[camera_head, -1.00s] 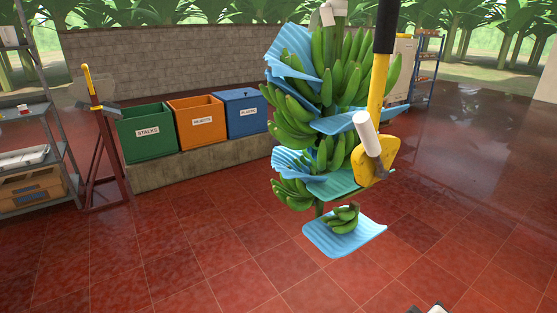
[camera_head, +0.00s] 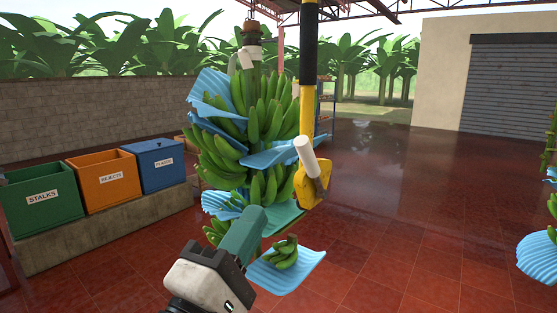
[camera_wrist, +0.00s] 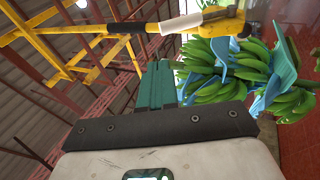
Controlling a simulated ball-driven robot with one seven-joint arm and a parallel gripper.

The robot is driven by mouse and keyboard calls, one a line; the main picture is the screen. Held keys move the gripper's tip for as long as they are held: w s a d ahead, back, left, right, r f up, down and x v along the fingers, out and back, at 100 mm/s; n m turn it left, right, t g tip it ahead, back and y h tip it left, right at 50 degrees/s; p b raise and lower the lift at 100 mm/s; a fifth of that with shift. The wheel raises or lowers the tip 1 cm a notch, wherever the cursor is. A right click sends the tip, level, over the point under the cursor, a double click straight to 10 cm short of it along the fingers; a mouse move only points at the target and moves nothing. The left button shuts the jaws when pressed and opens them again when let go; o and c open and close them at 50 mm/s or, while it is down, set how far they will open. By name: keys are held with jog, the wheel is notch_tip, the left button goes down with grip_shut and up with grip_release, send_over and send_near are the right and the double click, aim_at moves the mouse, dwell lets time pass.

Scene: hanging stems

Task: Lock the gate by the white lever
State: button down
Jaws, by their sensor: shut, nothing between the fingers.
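The white lever (camera_head: 306,156) is a white cylinder fixed to a yellow plate (camera_head: 311,187) at the lower end of a yellow gate bar (camera_head: 307,110) with a black upper part. It tilts up and to the left. In the wrist view the white lever (camera_wrist: 181,23) lies beyond my fingers, near the top. My gripper (camera_head: 257,217), with green fingers, is shut and empty, below and left of the lever and apart from it. The closed fingers also show in the wrist view (camera_wrist: 156,72).
A banana stem (camera_head: 262,120) with blue sheets hangs just left of the bar, behind my gripper. Another stem (camera_head: 552,200) hangs at the right edge. Green, orange and blue bins (camera_head: 110,176) stand on a ledge at left. Open red floor lies to the right.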

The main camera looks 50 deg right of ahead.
aim_at(296, 145)
jog(key=p+x, duration=0.3)
jog(key=x, duration=1.1)
jog(key=shift+d+r, duration=0.1)
jog(key=shift+r, duration=0.05)
